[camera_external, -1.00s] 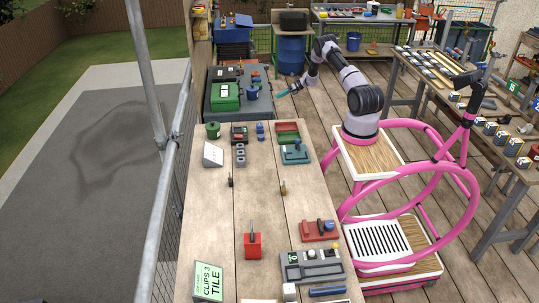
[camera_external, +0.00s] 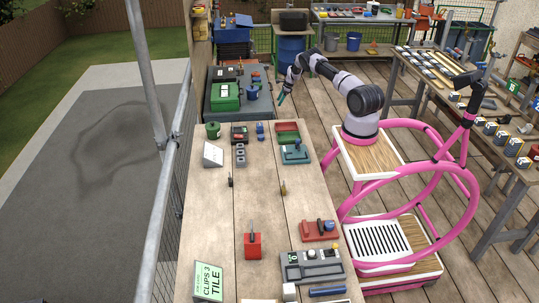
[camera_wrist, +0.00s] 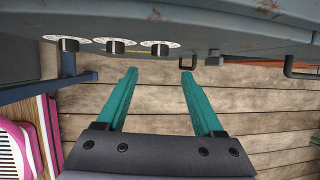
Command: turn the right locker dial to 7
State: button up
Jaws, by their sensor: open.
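Three black dials on white scale rings sit in a row on the grey locker's face in the wrist view: a left one (camera_wrist: 68,44), a middle one (camera_wrist: 116,46) and a rightmost one (camera_wrist: 160,48). Their numbers are too small to read. My gripper (camera_wrist: 160,72) is open and empty, its teal fingers on either side of the rightmost dial's line and apart from it. In the outside view my gripper (camera_external: 282,98) hangs beside the grey locker (camera_external: 213,106), pointing down. The dials cannot be made out there.
The wooden workbench (camera_external: 210,230) lies in front. Plank floor is open below my gripper.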

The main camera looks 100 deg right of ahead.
jog(key=x, duration=0.9)
jog(key=shift+f, duration=0.1)
grip_shut()
jog(key=shift+h, duration=0.6)
